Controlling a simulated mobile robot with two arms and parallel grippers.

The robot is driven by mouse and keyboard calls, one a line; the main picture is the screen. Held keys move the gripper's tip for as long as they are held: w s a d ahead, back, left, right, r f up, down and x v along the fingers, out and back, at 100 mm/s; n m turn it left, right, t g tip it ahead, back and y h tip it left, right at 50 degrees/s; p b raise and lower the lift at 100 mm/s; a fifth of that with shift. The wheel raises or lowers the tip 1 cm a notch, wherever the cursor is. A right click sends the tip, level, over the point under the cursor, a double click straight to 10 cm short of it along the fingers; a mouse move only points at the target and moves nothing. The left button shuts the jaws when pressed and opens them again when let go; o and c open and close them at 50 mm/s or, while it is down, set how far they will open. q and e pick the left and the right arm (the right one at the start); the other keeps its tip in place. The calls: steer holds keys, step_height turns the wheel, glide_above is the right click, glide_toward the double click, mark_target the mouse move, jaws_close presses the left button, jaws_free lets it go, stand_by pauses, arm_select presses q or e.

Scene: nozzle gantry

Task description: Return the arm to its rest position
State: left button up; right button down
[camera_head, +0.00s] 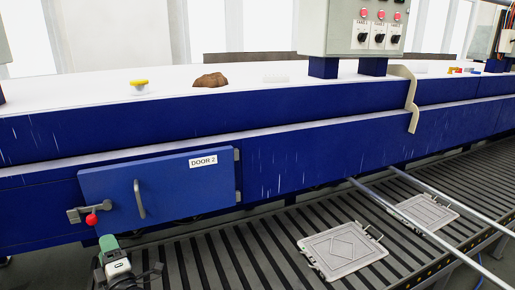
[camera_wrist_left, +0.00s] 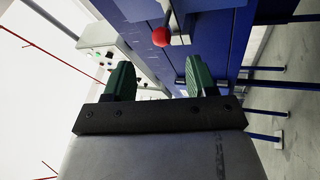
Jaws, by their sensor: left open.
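My left gripper (camera_wrist_left: 158,82) is open in the left wrist view, with its two green fingers apart and nothing between them. In the head view my left arm's end (camera_head: 115,262) shows at the lower left, just below the door latch. The latch has a red ball knob (camera_head: 92,220), which also shows in the left wrist view (camera_wrist_left: 161,37) beyond the fingertips, apart from them. The blue door (camera_head: 165,190), labelled DOOR 2, looks shut, with a curved handle (camera_head: 139,199) on it. My right gripper is in neither view.
The blue gantry (camera_head: 300,115) runs across the view with a control box (camera_head: 350,25) on top. A yellow-topped button (camera_head: 139,84) and a brown lump (camera_head: 211,80) sit on its ledge. Grey plates (camera_head: 343,250) lie on the slatted floor, near two metal rails (camera_head: 425,225).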

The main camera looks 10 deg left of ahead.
arm_select(q)
steer(key=s+d+f+m+h, duration=0.3)
steer(key=d+f+m+h, duration=0.1)
steer(key=d+m+h, duration=0.5)
steer(key=s+d+f+m+h, duration=0.35)
steer(key=d+m+h, duration=0.35)
steer(key=m, duration=0.4)
steer(key=s+d+f+m+g, duration=0.2)
steer(key=s+d+g, duration=0.15)
steer(key=s, duration=0.35)
steer(key=s+d+f+m+g, duration=0.2)
steer(key=s+m+g, duration=0.15)
steer(key=s, duration=0.45)
steer(key=s+d+f+m+g, duration=0.1)
steer(key=s+d+m+g, duration=0.2)
steer(key=s, duration=0.4)
step_height(320, 180, down, 25)
steer(key=s+g, duration=0.1)
steer(key=g, duration=0.1)
steer(key=s+a+f+g, duration=0.1)
steer(key=s+a+f, duration=0.2)
steer(key=s+f, duration=1.3)
steer(key=shift+s+f+n+h, duration=0.2)
steer(key=shift+f+n+h, duration=0.15)
steer(key=shift+f, duration=0.1)
